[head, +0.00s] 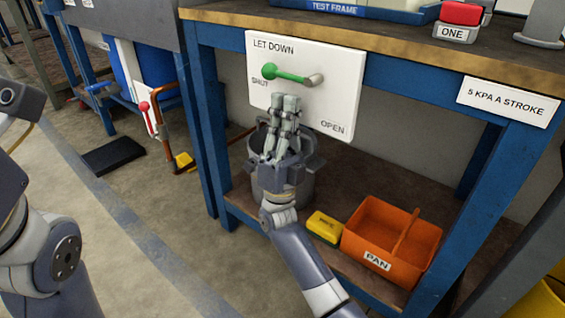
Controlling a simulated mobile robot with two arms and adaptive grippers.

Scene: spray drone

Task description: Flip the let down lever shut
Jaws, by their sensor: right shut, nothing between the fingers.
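The let down lever (290,76) is green with a round knob at its left end and a pale metal pivot at its right. It sits on a white panel (345,95) marked LET DOWN, with SHUT at left and OPEN at lower right. The lever lies nearly level, its knob pointing left, just above the word SHUT. My right gripper (285,100) is shut and empty, fingers pointing up, just below the lever in the picture. Whether it touches the panel or lever I cannot tell. My left arm shows at the left edge; its gripper is out of view.
The panel hangs on a blue-framed bench (205,110). Below are a metal pot (308,185) behind my right gripper, a yellow block (324,228) and an orange PAN box (385,272). A red button (461,13) stands on top. Floor at left is mostly clear.

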